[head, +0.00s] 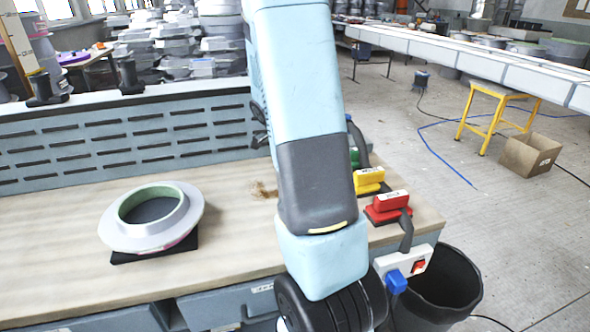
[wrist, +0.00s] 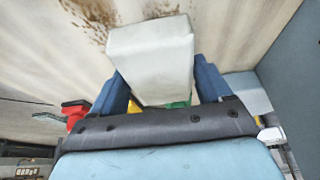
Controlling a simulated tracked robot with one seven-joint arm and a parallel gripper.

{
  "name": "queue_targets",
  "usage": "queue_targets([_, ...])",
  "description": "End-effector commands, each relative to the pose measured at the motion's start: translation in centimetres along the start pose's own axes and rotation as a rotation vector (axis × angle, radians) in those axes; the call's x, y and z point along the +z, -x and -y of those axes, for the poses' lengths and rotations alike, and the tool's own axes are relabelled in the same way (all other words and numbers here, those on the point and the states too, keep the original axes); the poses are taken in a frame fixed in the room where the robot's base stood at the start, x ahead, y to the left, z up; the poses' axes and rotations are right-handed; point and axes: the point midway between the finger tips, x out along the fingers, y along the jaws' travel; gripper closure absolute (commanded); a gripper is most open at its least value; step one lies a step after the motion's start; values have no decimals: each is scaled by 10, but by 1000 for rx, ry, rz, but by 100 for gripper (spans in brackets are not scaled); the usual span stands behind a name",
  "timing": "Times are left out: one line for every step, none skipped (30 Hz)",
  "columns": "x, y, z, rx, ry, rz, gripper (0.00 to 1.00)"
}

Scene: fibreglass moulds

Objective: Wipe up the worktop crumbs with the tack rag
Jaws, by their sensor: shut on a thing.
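The tack rag (wrist: 150,52) is a pale, off-white folded block in the wrist view. My gripper (wrist: 160,84) is shut on it, with a blue finger on either side. Brown crumbs (wrist: 98,12) lie on the worktop beyond the rag, partly hidden by it. In the head view the crumbs (head: 262,190) show as a small brown patch on the wooden worktop (head: 60,228), just left of my arm. My arm hides the gripper and rag there. I cannot tell whether the rag touches the worktop.
A round white mould with a green rim (head: 150,218) sits on a black pad at left. Red (head: 389,203) and yellow (head: 368,180) blocks stand right of my arm, with a green one behind. A slotted back panel (head: 110,140) bounds the worktop. A black bin (head: 440,285) stands off its right end.

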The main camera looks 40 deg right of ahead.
Motion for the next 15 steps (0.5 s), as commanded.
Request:
queue_targets([-2, 5, 1, -2, 0, 0, 55])
queue_targets([-3, 8, 1, -2, 1, 0, 55])
queue_targets([-4, 11, 1, -2, 1, 0, 55])
queue_targets([-5, 14, 1, -3, 1, 0, 55])
queue_targets([-6, 16, 1, -3, 0, 1, 55])
queue_targets([-7, 20, 0, -2, 0, 1, 55])
queue_targets([-8, 22, 0, -2, 0, 1, 55])
queue_targets([-9, 24, 0, -1, 0, 1, 55])
queue_targets([-11, 27, 0, -2, 0, 1, 55])
queue_targets([-12, 29, 0, -1, 0, 0, 55])
queue_targets([-13, 31, 0, -1, -1, 0, 55])
queue_targets([-15, 34, 0, 0, -2, 0, 55])
queue_targets([-16, 35, 0, 0, -3, 0, 55])
queue_targets([-17, 37, 0, 0, -3, 0, 55])
queue_targets([-18, 38, 0, 1, -4, 0, 55])
